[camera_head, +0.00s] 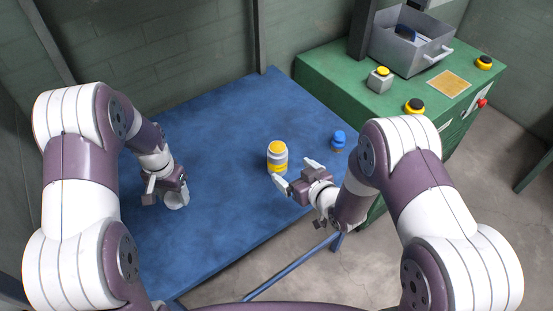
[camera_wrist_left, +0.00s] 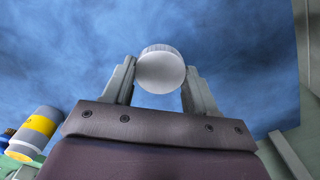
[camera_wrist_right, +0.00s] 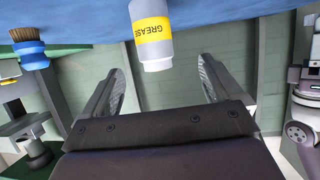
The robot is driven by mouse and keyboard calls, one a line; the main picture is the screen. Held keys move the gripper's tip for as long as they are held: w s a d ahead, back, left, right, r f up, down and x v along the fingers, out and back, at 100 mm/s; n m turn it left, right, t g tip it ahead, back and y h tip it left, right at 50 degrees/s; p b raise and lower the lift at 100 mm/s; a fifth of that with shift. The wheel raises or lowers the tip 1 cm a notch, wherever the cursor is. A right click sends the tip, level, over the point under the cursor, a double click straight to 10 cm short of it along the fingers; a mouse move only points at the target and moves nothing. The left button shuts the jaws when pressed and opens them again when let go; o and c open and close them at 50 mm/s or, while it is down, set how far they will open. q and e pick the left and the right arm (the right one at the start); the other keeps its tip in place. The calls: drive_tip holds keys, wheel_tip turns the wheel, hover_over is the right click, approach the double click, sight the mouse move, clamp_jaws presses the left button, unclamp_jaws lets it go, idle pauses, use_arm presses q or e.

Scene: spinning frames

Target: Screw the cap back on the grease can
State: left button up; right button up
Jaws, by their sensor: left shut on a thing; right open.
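The grease can (camera_head: 277,158), white with a yellow band, stands upright on the blue table. It appears upside down in the right wrist view (camera_wrist_right: 151,30), with "GREASE" on the band and a pale narrower top end. My right gripper (camera_head: 295,173) is open close to the can, on its near right side. In the right wrist view the can lies just beyond and between its fingertips, not gripped. My left gripper (camera_head: 164,198) is shut on the round white cap (camera_wrist_left: 160,72) over the table's left part. The can also shows in the left wrist view (camera_wrist_left: 38,128).
A blue-handled brush (camera_head: 338,138) stands right of the can. The green bench (camera_head: 330,75) behind right carries a grey bin (camera_head: 405,50), buttons and a yellow plate. The blue table (camera_head: 225,140) is clear between the left gripper and the can.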

sight(281, 161)
use_arm(q)
drive_tip(key=shift+w+d+r, duration=0.1)
drive_tip(key=shift+w, duration=0.05)
use_arm(e)
drive_tip(key=x, duration=0.5)
drive_tip(key=shift+d, duration=0.15)
drive_tip(key=shift+w+a+f, duration=0.1)
drive_tip(key=shift+w+a, duration=0.1)
drive_tip(key=shift+w, duration=0.05)
drive_tip(key=shift+w, duration=0.1)
use_arm(q)
drive_tip(key=shift+r, duration=0.2)
use_arm(e)
drive_tip(key=shift+w+a+f, duration=0.1)
drive_tip(key=shift+w+a, duration=0.05)
drive_tip(key=shift+w, duration=0.2)
use_arm(q)
drive_tip(key=shift+r+p, duration=0.2)
drive_tip(key=shift+p, duration=0.3)
use_arm(e)
drive_tip(key=x, duration=0.4)
drive_tip(key=shift+w, duration=0.4)
drive_tip(key=c, duration=1.4)
